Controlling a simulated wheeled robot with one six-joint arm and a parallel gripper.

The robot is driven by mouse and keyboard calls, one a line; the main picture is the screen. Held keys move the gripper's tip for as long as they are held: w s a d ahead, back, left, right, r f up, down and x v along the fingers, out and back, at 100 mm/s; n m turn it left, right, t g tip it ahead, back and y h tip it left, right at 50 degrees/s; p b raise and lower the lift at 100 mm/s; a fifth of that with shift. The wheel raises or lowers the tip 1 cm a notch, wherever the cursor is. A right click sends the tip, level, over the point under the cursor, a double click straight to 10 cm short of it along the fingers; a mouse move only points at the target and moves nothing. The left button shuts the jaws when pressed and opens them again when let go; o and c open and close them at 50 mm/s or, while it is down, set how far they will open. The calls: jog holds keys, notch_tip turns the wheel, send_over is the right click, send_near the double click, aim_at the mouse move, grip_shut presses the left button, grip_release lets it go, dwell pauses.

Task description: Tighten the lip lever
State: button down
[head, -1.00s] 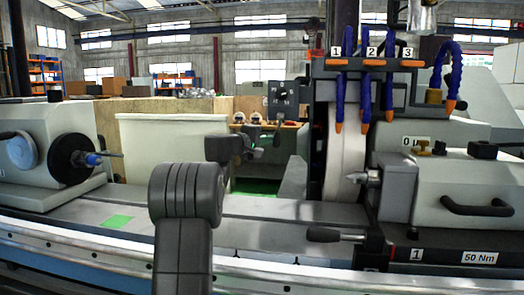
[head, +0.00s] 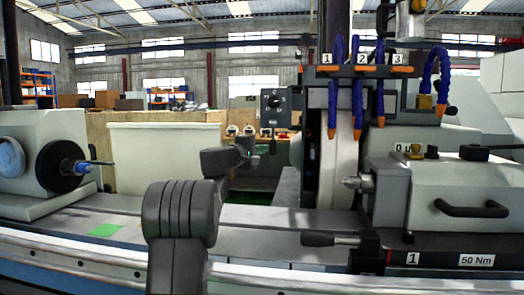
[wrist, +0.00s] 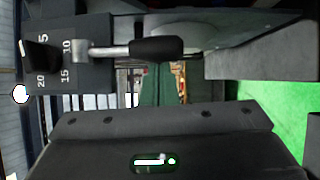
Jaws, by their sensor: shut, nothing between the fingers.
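A lever (head: 331,240) with a black grip lies level on the front lip of the machine bed, beside a plate marked 1 and 50 Nm. My gripper (head: 250,146) is at the end of my dark arm, behind the bed's front rail, left of the grinding wheel and well apart from this lever. Its fingers are small and hard to make out; it is shut and empty. In the wrist view a black-gripped lever (wrist: 155,48) on a metal rod crosses a dark plate with a scale (wrist: 68,60) reading 5 to 20. I cannot tell whether both views show one lever.
The grinding wheel (head: 338,165) and blue coolant hoses (head: 357,95) stand right of my gripper. The tailstock block (head: 445,185) is at the right, the headstock (head: 30,150) at the left. A control box (head: 276,105) stands behind.

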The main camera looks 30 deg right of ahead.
jog(key=b+v, duration=0.1)
jog(key=v, duration=1.2)
jog(key=shift+a, duration=0.4)
jog(key=r+p+x, duration=0.1)
jog(key=p+x, duration=0.1)
jog(key=x, duration=0.8)
jog(key=w+r+m+y+p, duration=0.2)
jog(key=m+p, duration=0.1)
jog(key=p, duration=0.5)
jog(key=w+r+m+y+p, duration=0.2)
jog(key=m+p, duration=0.1)
jog(key=p, duration=0.6)
jog(key=shift+a+r+y, duration=0.1)
jog(key=shift+a+y, duration=0.05)
jog(key=shift+y, duration=0.25)
jog(key=shift+p, duration=0.45)
jog(key=shift+b, duration=0.3)
